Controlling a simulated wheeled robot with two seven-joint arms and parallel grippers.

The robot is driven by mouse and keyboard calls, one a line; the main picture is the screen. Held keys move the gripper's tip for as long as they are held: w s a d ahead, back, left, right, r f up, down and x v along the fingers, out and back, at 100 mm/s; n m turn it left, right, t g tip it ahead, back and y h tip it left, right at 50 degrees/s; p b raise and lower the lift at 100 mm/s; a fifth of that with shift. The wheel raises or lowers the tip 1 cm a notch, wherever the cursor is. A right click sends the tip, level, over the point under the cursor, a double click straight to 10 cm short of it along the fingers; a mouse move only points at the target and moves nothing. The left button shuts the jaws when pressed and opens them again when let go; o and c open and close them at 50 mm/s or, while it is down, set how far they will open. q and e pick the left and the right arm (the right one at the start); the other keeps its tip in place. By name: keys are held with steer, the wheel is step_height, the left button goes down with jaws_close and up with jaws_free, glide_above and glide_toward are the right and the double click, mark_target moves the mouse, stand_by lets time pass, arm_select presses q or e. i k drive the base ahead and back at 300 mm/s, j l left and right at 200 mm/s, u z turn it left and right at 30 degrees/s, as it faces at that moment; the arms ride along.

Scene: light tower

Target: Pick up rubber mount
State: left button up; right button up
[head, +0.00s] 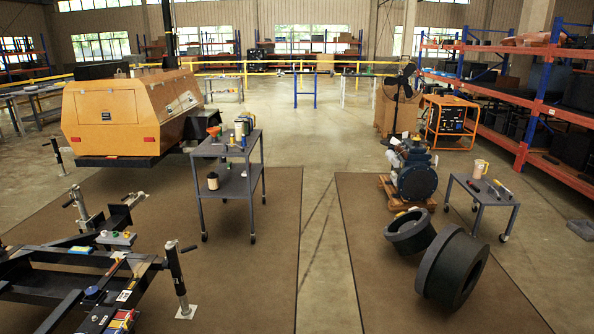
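I cannot tell for sure which thing is the rubber mount. Two thick black ring-shaped parts lie on the brown mat at the right in the head view: a smaller one (410,235) and a larger one (455,268) nearer to me. Both are tilted and hollow, and the smaller is partly hidden behind the larger. Small items too tiny to name lie on the grey cart (232,182) and on the low grey table (487,189). Neither of my grippers shows in the view.
A black trailer frame (65,300) with tools on it fills the lower left. An orange light tower unit (115,115) stands behind it. A blue-black engine (415,180) sits on a wooden pallet. Orange-and-blue shelves (525,150) line the right. A bare concrete strip (320,235) runs between the mats.

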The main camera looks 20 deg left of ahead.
mark_target(93, 293)
steer(key=i+u, duration=0.3)
steer(key=i, duration=0.55)
steer(key=i+u, duration=0.3)
steer(key=i, duration=0.5)
steer(key=l, duration=0.1)
